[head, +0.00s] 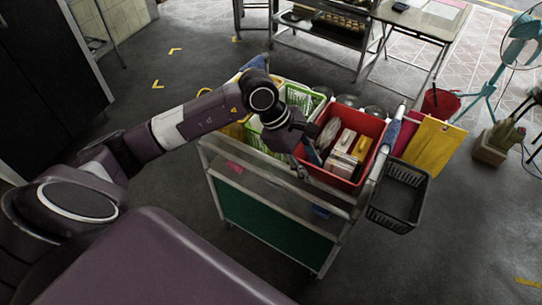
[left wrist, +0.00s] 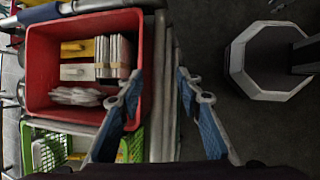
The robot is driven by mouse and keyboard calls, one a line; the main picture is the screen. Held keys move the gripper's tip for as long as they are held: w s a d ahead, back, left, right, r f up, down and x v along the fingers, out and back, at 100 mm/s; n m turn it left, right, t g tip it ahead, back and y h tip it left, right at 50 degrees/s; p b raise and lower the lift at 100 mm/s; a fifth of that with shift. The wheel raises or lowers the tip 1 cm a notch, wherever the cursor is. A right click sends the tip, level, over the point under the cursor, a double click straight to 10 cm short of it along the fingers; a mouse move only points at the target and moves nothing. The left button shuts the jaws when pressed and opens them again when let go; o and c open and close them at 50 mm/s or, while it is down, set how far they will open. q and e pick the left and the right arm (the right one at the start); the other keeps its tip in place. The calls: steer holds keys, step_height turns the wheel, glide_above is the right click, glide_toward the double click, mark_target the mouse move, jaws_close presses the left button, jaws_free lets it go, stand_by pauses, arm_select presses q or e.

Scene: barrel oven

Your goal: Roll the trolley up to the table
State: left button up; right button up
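The trolley (head: 275,220) has a metal frame and a green front panel and stands on the grey floor at the middle of the head view. A red bin (head: 357,124) with packets sits on its top. My left gripper (head: 307,158) is over the trolley's near top edge. In the left wrist view its blue-padded fingers (left wrist: 160,76) are open, spread on both sides of the metal near rail (left wrist: 164,130). I cannot tell whether they touch it. A table (head: 438,20) with a pale top stands behind the trolley, apart from it. My right gripper is not in view.
Green baskets (head: 303,97) sit left of the red bin. A teal fan (head: 492,92) and a potted plant (head: 495,145) stand to the right. The floor left of the trolley is clear.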

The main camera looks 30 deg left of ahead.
mark_target(271, 159)
arm_select(q)
steer(key=a+y, duration=0.5)
steer(key=a, duration=0.8)
steer(key=shift+m+g, duration=0.3)
steer(key=f, duration=0.2)
steer(key=w+f+p, duration=0.1)
steer(key=f, duration=0.4)
steer(key=shift+w+a+p, duration=0.1)
steer(key=shift+w+p, duration=0.3)
steer(key=shift+c, duration=0.6)
jaws_close()
